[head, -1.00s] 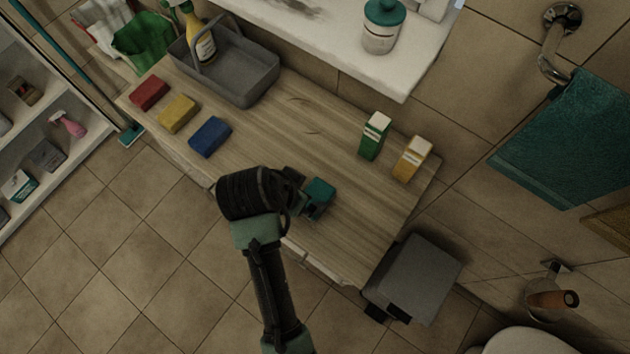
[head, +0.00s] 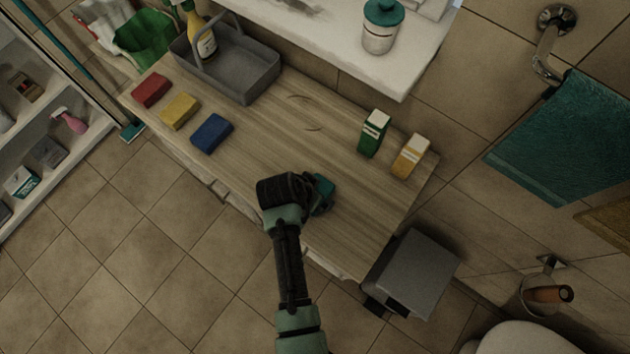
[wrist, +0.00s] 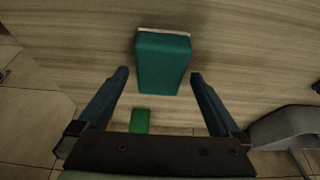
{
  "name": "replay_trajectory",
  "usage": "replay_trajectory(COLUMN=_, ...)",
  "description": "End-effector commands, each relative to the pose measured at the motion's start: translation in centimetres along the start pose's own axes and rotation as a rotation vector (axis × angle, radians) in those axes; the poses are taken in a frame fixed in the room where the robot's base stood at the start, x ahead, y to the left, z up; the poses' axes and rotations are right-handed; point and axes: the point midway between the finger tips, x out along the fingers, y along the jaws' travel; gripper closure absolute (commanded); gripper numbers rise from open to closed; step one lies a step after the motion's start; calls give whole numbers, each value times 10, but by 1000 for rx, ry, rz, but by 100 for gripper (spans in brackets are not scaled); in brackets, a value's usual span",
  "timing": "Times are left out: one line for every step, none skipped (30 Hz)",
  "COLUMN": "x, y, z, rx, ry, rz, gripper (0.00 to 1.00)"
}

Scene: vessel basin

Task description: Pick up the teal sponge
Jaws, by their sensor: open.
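The teal sponge (head: 323,188) lies on the wooden counter near its front edge, partly hidden by my arm in the head view. In the wrist view the teal sponge (wrist: 163,62) shows a pale strip along its far side. My gripper (wrist: 160,75) is open, with one finger to each side of the sponge's near part and a gap on both sides. Most of the sponge lies beyond the fingertips. In the head view my gripper (head: 316,193) is right beside the sponge, its fingers mostly hidden.
Red (head: 151,90), yellow (head: 179,111) and blue (head: 211,133) sponges lie at the counter's left. A grey caddy (head: 250,82) stands behind them. Green (head: 373,134) and orange (head: 411,156) cartons stand at the right. A grey bin (head: 424,268) is below the right end. The counter's middle is clear.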

Motion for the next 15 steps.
replay_trajectory(x=6, y=0, z=-1, rx=0, ry=-1, rz=2, gripper=0)
replay_trajectory(x=9, y=0, z=-1, rx=0, ry=0, rz=1, gripper=0)
replay_trajectory(x=12, y=0, z=-1, rx=0, ry=0, rz=1, gripper=0)
replay_trajectory(x=15, y=0, z=-1, rx=0, ry=0, rz=1, gripper=0)
replay_trajectory(x=17, y=0, z=0, rx=0, ry=0, rz=1, gripper=0)
replay_trajectory(x=18, y=0, z=-1, rx=0, ry=1, rz=0, gripper=0)
replay_trajectory(x=19, y=0, z=-1, rx=0, ry=1, rz=0, gripper=0)
replay_trajectory(x=20, y=0, z=0, rx=0, ry=1, rz=0, gripper=0)
replay_trajectory(x=20, y=0, z=0, rx=0, ry=1, rz=0, gripper=0)
replay_trajectory(x=21, y=0, z=0, rx=0, ry=1, rz=0, gripper=0)
replay_trajectory(x=21, y=0, z=0, rx=0, ry=1, rz=0, gripper=0)
replay_trajectory(x=20, y=0, z=0, rx=0, ry=1, rz=0, gripper=0)
replay_trajectory(x=20, y=0, z=0, rx=0, ry=1, rz=0, gripper=0)
replay_trajectory(x=20, y=0, z=0, rx=0, ry=1, rz=0, gripper=0)
replay_trajectory(x=20, y=0, z=0, rx=0, ry=1, rz=0, gripper=0)
